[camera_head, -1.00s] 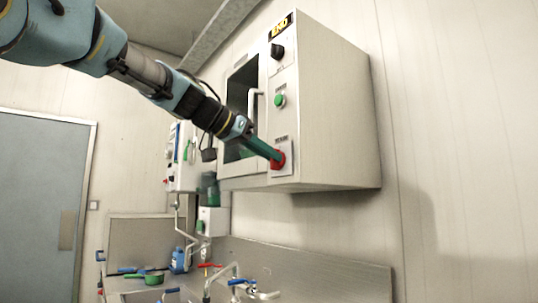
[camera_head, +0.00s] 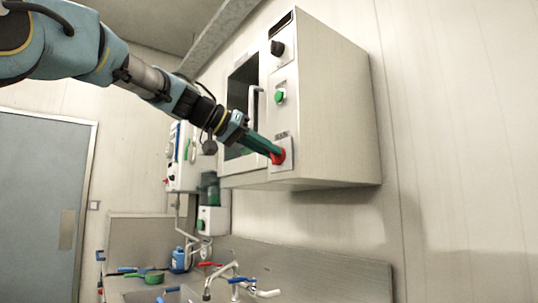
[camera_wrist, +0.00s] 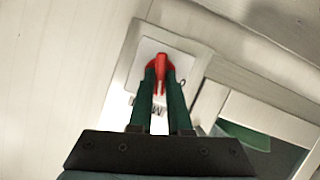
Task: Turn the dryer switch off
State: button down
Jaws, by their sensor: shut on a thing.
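The dryer (camera_head: 335,105) is a pale box cabinet on the wall. Its red rotary switch (camera_head: 279,156) sits on a light plate low on the front panel. My gripper (camera_head: 272,152) reaches it from the left, with its dark green fingers shut on the red handle. In the wrist view the handle (camera_wrist: 161,64) stands between the two fingertips (camera_wrist: 160,82), and the fingers hide part of the plate's lettering. The dryer's display (camera_head: 281,24) is dark.
A black knob (camera_head: 277,48) and a green button (camera_head: 280,97) are above the switch. The door handle (camera_head: 253,105) stands out close to my gripper. A sink tap (camera_head: 222,280) and a counter are below. The wall to the right is bare.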

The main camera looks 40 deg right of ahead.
jog(key=n+g+b, duration=0.2)
jog(key=n, duration=0.1)
jog(key=n+g+b, duration=0.1)
jog(key=n, duration=0.1)
jog(key=shift+w+f+h, duration=0.35)
jog(key=shift+w+h, duration=0.05)
jog(key=shift+f+n+g+h+b, duration=0.1)
jog(key=shift+n+g+h+b, duration=0.45)
jog(key=shift+n+b, duration=0.85)
jog(key=shift+f+n+g+h+b, duration=0.1)
jog(key=shift+n+g+h+b, duration=0.45)
jog(key=shift+n+b, duration=0.85)
jog(key=shift+w+n, duration=0.1)
jog(key=shift+n, duration=0.3)
jog(key=shift+p, duration=0.3)
jog(key=c, duration=0.9)
grip_release()
jog(key=shift+o, duration=0.2)
